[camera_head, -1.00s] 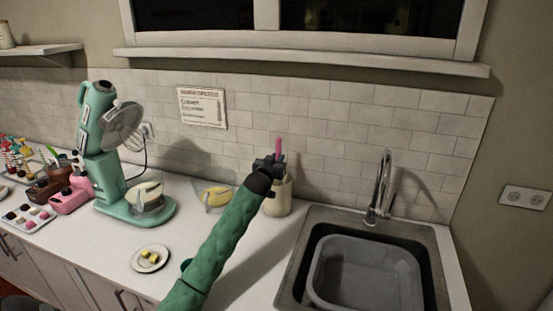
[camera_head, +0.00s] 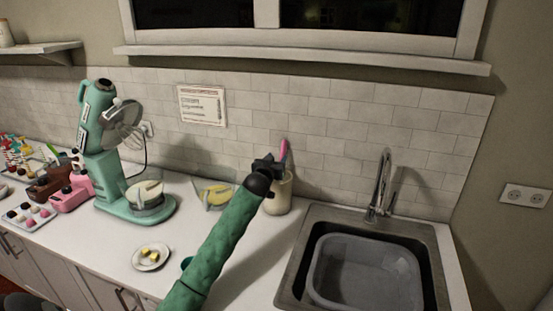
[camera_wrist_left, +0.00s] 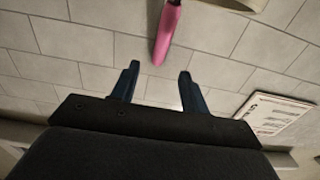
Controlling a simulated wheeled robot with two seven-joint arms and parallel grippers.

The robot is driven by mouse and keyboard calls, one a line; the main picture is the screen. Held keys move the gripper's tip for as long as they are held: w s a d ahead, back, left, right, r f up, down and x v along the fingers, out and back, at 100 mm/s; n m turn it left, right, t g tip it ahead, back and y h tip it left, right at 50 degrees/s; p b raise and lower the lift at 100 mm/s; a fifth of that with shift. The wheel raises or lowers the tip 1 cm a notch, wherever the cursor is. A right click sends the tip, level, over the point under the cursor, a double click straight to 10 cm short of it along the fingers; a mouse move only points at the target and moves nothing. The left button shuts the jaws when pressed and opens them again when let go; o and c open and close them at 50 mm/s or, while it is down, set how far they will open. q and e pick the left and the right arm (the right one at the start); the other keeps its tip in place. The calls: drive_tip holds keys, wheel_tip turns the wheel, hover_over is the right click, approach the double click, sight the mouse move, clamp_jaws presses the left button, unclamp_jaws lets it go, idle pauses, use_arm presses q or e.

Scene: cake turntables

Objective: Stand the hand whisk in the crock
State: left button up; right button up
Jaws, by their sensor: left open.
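The crock (camera_head: 284,195) is a cream cylinder on the counter, left of the sink. A pink handle (camera_head: 284,149), apparently the hand whisk's, sticks up out of it, leaning slightly right. Whatever is below the handle is hidden inside the crock. My left gripper (camera_head: 266,162) is at the crock's upper left, in front of the rim. In the left wrist view the jaws (camera_wrist_left: 158,74) are open and empty, and the pink handle (camera_wrist_left: 168,32) stands beyond the fingertips, apart from them. My right gripper is not in view.
The sink (camera_head: 430,262) holds a grey tub (camera_head: 345,291). A clear bowl (camera_head: 209,204) stands left of the crock. A green stand mixer (camera_head: 98,172) and a small plate (camera_head: 137,265) are farther left. The tiled wall (camera_head: 340,135) is close behind the crock.

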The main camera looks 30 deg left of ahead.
use_arm(q)
drive_tip(key=p+v, duration=0.1)
drive_tip(key=v, duration=0.6)
drive_tip(key=shift+p, duration=0.4)
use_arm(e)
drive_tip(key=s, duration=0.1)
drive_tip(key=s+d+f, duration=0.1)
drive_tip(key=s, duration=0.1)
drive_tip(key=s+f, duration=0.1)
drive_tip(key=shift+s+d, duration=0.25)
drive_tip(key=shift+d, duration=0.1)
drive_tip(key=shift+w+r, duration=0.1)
